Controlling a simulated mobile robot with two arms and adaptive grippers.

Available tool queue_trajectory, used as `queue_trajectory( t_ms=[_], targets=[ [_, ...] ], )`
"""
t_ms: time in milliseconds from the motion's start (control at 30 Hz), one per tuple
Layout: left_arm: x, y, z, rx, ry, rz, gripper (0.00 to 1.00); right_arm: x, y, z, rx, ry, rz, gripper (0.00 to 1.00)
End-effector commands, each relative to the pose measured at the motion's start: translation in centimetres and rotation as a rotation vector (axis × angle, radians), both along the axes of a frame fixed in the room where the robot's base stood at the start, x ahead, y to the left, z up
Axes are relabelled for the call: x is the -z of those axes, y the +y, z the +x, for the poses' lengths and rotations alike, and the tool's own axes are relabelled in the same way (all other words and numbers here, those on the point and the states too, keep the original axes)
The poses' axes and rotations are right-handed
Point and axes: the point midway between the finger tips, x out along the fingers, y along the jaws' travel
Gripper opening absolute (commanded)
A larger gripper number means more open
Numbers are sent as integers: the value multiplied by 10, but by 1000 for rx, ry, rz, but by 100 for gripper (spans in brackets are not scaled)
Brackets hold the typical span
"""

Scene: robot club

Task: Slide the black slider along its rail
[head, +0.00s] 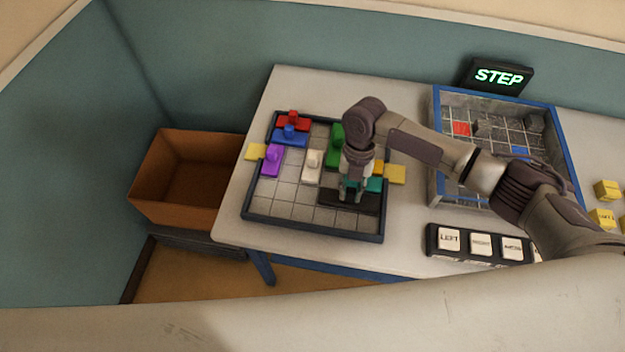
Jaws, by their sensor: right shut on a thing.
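The black slider (368,202) lies near the front right of a dark-framed tile board (284,207) on the table. My right gripper (351,196) reaches down over the board and is shut on the black slider, partly hiding its left part. Exactly how the fingers sit on it is too small to tell. A teal piece (374,184) sits right behind it. Red (294,123), blue (288,137), purple (272,161), white (313,168), green (336,140) and orange (378,168) pieces stand on the board. My left gripper is not in view.
A blue-framed grid box (437,150) stands to the right, partly behind my right arm. A button panel (433,246) lies in front of it. A STEP sign (498,77) stands at the back. Bare tiles lie at the board's front left. An orange-brown bin (165,207) is left of the table.

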Motion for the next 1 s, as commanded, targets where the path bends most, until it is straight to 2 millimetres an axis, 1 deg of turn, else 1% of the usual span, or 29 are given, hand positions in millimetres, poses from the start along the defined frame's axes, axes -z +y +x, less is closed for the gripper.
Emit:
queue_trajectory(
  t_ms=[1000],
  targets=[
    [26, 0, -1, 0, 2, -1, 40, 1, 69, 20, 0, -2, 4, 0]
  ],
)
